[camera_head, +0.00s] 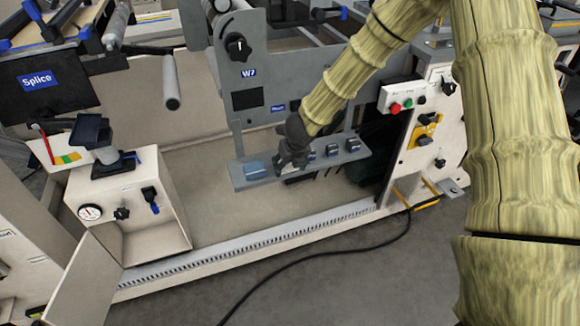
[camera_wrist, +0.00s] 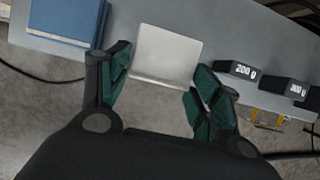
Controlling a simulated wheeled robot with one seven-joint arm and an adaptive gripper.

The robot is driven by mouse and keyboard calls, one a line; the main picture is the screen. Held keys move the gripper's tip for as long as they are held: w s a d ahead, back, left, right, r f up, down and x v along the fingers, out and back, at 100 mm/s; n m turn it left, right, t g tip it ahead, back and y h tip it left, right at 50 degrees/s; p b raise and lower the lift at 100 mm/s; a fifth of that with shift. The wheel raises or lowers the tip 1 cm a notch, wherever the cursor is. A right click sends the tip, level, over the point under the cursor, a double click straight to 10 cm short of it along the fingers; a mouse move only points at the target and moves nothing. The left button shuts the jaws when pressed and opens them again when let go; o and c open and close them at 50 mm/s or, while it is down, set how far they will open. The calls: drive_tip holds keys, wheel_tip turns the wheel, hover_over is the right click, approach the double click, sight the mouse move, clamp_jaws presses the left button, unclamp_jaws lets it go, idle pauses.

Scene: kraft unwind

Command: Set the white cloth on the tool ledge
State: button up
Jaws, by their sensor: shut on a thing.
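The tool ledge is a grey shelf on the machine's front (camera_head: 242,182); its grey top also shows in the wrist view (camera_wrist: 120,15). My gripper (camera_head: 291,163) is low over the middle of the ledge. In the wrist view my gripper (camera_wrist: 163,70) has its dark green finger pads at the two sides of the white cloth (camera_wrist: 168,52), a flat, pale, square piece, and is shut on it. The cloth is over the ledge near its front edge; I cannot tell whether it touches the surface. In the head view the gripper hides the cloth.
A blue block (camera_wrist: 72,22) lies on the ledge left of the cloth. Dark weights marked 200 g (camera_wrist: 238,70) and 300 g (camera_wrist: 290,88) stand to the right. A control box with red and green buttons (camera_head: 402,100) is right of the ledge. A black cable (camera_head: 315,257) lies on the floor.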

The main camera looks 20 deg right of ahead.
drive_tip(key=shift+f, duration=0.2)
drive_tip(key=shift+f, duration=0.15)
drive_tip(key=o, duration=0.9)
